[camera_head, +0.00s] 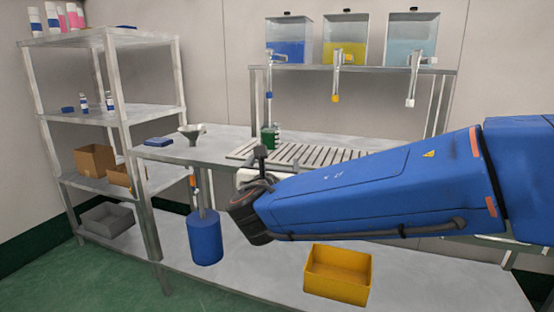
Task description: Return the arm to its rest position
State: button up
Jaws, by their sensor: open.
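My blue arm reaches in from the right across the front of the bench. Its dark wrist joint hangs at the middle of the picture. My gripper (260,154) is small and partly hidden behind the wrist, in front of the bench's slatted grate. It is open, and I see nothing held in it. A green container (268,138) stands just beyond it at the grate's left end; I cannot tell how far apart they are.
A metal funnel (192,131) and a blue flat item (159,142) lie on the bench (180,152). A yellow bin (338,274) sits on the lower shelf. Three liquid tanks (346,40) stand behind. Shelving (118,85) is left.

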jog(key=s+d+f+m+g+h, duration=0.2)
jog(key=s+d+f+m+g, duration=0.15)
jog(key=d+m, duration=0.45)
jog(key=s+d+f+m+g+h, duration=0.1)
jog(key=s+d+f+m+g, duration=0.2)
jog(key=d, duration=0.8)
jog(key=s+d+f+m+g+h, duration=0.2)
jog(key=s+d+f+m, duration=0.3)
jog(key=d, duration=0.5)
jog(key=s+f+m+g+y, duration=0.2)
jog(key=s+f+m+y, duration=0.1)
jog(key=s+m, duration=0.6)
jog(key=s+f+m+g+y, duration=0.2)
jog(key=s+f+m, duration=0.4)
jog(key=s+m, duration=0.3)
jog(key=shift+s+d+f+y, duration=0.3)
jog(key=shift+s+d+y, duration=0.25)
jog(key=shift+y, duration=0.25)
